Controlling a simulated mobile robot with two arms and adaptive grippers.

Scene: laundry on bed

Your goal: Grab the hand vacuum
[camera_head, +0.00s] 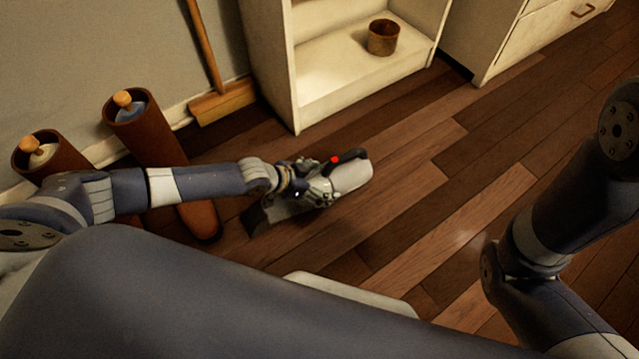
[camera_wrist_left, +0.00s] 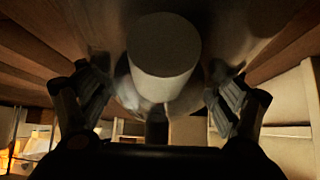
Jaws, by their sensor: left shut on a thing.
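The hand vacuum (camera_head: 354,177) is off-white, with a black handle, a red button on top and a dark nozzle end pointing lower left. It is low over or on the wooden floor; I cannot tell whether it touches the floor. My left gripper (camera_head: 318,189) is at the vacuum's middle and shut on it, with my wrist hiding part of the body. In the left wrist view, the vacuum's pale rounded end (camera_wrist_left: 163,46) shows between the fingers of the left gripper (camera_wrist_left: 160,98). My right arm shows at the right, but its gripper is out of view.
A white shelf unit (camera_head: 268,70) with a brown cup (camera_head: 383,37) stands behind. A broom (camera_head: 222,101) leans on the wall. Two brown boots with stoppered inserts (camera_head: 145,130) (camera_head: 48,160) stand left, close to my left arm. Floor (camera_head: 440,185) right of the vacuum is clear.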

